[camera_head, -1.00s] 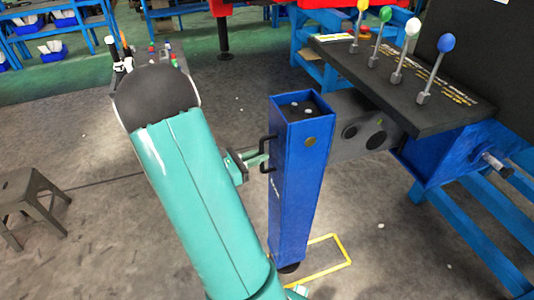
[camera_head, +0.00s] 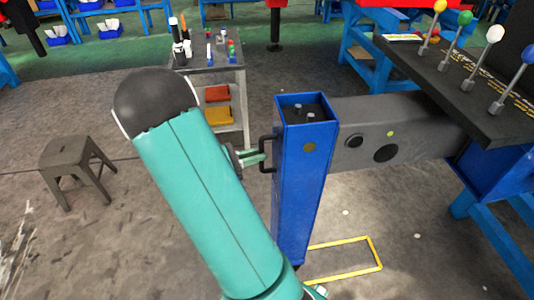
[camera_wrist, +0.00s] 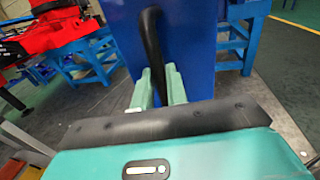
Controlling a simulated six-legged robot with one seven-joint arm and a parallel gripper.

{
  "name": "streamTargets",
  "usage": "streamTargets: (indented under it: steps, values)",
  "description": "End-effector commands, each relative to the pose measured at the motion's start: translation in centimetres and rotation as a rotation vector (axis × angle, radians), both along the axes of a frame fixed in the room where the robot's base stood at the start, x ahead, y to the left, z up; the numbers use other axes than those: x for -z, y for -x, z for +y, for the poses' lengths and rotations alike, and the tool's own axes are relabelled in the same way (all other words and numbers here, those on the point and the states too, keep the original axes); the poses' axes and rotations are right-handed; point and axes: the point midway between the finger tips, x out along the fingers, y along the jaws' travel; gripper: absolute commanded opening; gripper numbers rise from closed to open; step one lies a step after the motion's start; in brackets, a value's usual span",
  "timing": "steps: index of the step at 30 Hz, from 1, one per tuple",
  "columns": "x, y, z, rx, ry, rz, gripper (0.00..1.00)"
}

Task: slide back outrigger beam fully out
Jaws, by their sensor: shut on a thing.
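The outrigger beam is a grey box section (camera_head: 400,130) that shows between the blue housing (camera_head: 500,172) at right and the blue upright leg (camera_head: 302,190) at its end. The leg carries a black handle (camera_head: 266,153) on its left side. My gripper (camera_head: 262,157) is shut on this handle, with my teal arm to its left. In the wrist view the black handle (camera_wrist: 152,50) runs down between the two pale green fingers (camera_wrist: 158,88), against the blue leg face (camera_wrist: 196,40). The fingertips are partly hidden by the handle and my wrist.
A control panel with coloured-knob levers (camera_head: 470,75) overhangs the beam at right. A grey stool (camera_head: 75,170) stands at left, and a small tool cart (camera_head: 215,70) stands behind my arm. A yellow floor outline (camera_head: 345,262) lies beside the leg.

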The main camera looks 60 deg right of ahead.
Motion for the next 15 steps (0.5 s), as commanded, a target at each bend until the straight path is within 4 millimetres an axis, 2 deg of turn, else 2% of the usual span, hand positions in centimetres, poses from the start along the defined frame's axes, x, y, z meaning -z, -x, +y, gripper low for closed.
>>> streamTargets:
  steps: [1, 15]
  values:
    - [0.0, -1.3, 0.3, -0.025, -0.002, -0.012, 0.00]
    - [0.0, -3.9, 3.0, -0.018, -0.001, -0.013, 0.00]
